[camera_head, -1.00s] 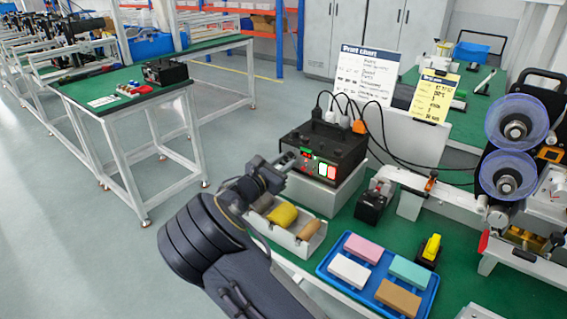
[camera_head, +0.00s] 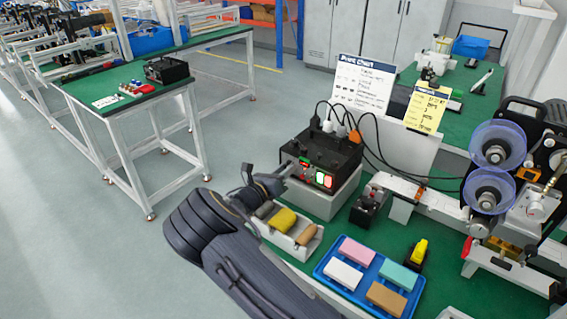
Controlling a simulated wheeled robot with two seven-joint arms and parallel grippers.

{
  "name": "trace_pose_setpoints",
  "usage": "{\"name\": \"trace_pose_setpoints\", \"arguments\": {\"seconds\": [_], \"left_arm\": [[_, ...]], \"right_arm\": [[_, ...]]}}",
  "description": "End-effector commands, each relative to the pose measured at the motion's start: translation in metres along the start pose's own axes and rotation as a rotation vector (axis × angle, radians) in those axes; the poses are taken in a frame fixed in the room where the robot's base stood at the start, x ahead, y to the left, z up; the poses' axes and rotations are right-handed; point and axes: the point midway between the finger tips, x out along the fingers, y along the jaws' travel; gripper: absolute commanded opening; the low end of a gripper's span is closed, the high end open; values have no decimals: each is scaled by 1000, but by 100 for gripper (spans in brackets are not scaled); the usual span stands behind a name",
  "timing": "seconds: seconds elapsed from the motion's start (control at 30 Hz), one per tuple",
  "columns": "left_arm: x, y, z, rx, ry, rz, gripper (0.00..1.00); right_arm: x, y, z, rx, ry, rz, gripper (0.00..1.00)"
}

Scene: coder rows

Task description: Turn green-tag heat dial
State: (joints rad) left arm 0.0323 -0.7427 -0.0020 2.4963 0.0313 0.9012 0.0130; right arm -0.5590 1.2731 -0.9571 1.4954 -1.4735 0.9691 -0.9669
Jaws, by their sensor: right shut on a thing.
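The black heat control box (camera_head: 345,153) stands on a light grey block on the green bench. My right gripper (camera_head: 289,171) reaches in from the lower left to the left part of this front. It is shut on what appears to be the heat dial, mostly hidden by the fingers. The green tag cannot be made out clearly. My left gripper is not in view.
Black cables rise from the box's top. A grey bin (camera_head: 312,245) with yellow and brown pieces lies close below my arm. A blue tray (camera_head: 327,273) of coloured blocks, a small black device (camera_head: 366,208) and a reel machine (camera_head: 497,170) stand to the right.

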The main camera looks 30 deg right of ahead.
Motion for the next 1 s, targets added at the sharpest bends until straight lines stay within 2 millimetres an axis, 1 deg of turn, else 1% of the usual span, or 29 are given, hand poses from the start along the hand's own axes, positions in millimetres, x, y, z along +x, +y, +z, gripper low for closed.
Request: {"name": "trace_pose_setpoints", "arguments": {"seconds": [0.03,0.23,0.43,0.8,0.83,0.9,1.0], "left_arm": [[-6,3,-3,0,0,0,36],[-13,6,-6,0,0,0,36],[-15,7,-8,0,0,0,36],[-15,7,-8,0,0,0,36],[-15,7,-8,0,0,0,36],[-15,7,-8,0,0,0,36],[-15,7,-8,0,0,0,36]], "right_arm": [[0,-1,2,-28,1,0,3],[0,0,1,-105,0,0,3],[0,0,0,-138,-1,0,3],[0,0,0,-142,-1,0,3],[0,0,0,-142,-1,0,27],[0,0,0,-142,-1,0,35],[0,0,0,-141,-1,0,35]]}}
